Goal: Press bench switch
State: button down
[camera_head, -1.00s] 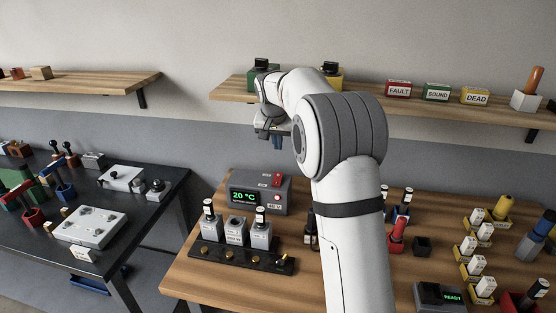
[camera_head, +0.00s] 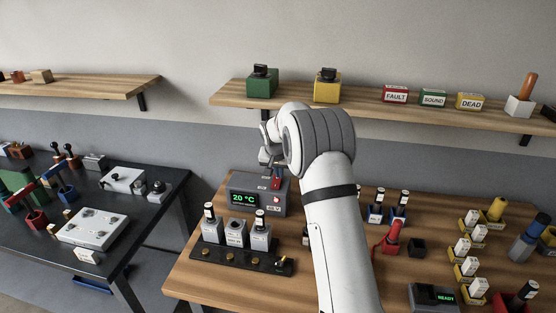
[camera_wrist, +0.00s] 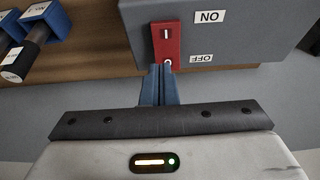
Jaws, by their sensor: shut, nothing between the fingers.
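The bench switch (camera_wrist: 166,45) is a red rocker on the grey box (camera_wrist: 232,32), between upside-down ON and OFF labels in the wrist view. In the head view the same box (camera_head: 243,198) stands at the back of the wooden bench, its display reading 20 °C, with the red switch (camera_head: 277,183) partly behind my gripper. My gripper (camera_wrist: 160,69) is shut and empty. Its blue fingertips are at the rocker's end beside the OFF label. I cannot tell whether they touch it. In the head view my gripper (camera_head: 275,171) is just above the box.
A black rack (camera_head: 235,258) with grey holders and dark-capped vials stands in front of the box. Blue holders (camera_wrist: 42,20) with vials lie to the left in the wrist view. The shelf (camera_head: 360,105) with coloured boxes is above the bench.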

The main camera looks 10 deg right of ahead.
jog(key=shift+w+f, duration=0.1)
jog(key=shift+f, duration=0.4)
